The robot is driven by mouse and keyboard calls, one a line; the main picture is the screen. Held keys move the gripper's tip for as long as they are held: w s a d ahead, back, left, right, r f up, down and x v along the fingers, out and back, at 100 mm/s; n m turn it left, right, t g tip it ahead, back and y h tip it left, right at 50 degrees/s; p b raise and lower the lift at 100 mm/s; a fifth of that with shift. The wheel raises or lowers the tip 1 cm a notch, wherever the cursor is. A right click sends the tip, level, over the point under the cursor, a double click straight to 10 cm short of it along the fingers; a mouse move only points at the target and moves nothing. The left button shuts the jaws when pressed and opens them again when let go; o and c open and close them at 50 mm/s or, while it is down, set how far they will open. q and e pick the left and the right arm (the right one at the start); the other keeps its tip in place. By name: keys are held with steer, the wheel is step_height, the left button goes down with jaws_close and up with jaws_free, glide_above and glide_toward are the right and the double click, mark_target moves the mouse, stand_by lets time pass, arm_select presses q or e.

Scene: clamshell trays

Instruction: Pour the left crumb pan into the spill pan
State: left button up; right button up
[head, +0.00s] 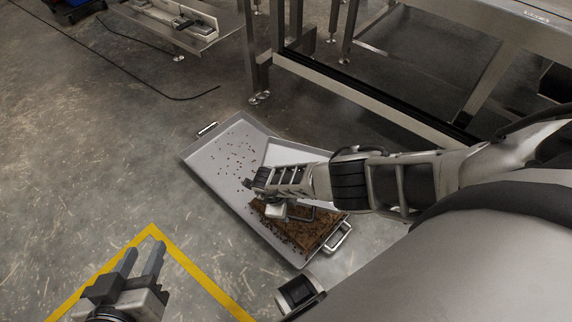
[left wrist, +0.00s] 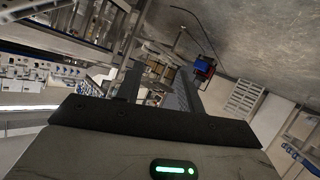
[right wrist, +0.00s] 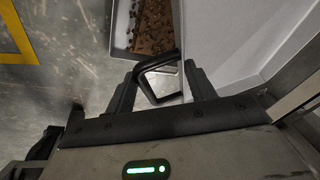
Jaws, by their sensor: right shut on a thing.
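The spill pan (head: 222,180) is a large shallow grey tray lying on the floor, with a metal handle at each end. Dark crumbs (head: 235,160) are scattered on its far part, and a thick brown heap (head: 305,232) lies at its near end. My right gripper (right wrist: 160,82) is shut on a black loop handle (right wrist: 150,68). A pale, smooth panel (right wrist: 235,35) beside it looks like the crumb pan's wall; it also shows pale in the head view (head: 288,153), largely hidden by my right arm. My left gripper (head: 142,262) is open and empty, away from the tray.
A metal frame table (head: 400,110) stands behind and right of the tray. A yellow floor line (head: 195,270) runs between the tray and my left gripper. Another metal stand (head: 185,30) and a black cable (head: 150,85) are at the back left. Floor on the left is clear.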

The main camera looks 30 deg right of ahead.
arm_select(q)
steer(key=shift+d+r+t+h+b, duration=0.25)
steer(key=shift+r+t+b, duration=0.15)
steer(key=shift+r+b, duration=0.05)
steer(key=shift+d+r+t+h+b, duration=0.2)
steer(key=shift+r+t+h+b, duration=0.05)
steer(key=shift+r+t+b, duration=0.2)
arm_select(e)
steer(key=shift+r+g+h, duration=0.2)
steer(key=shift+g+h, duration=0.5)
steer(key=shift+h, duration=0.2)
arm_select(q)
steer(key=shift+r, duration=0.15)
arm_select(e)
steer(key=shift+r, duration=0.1)
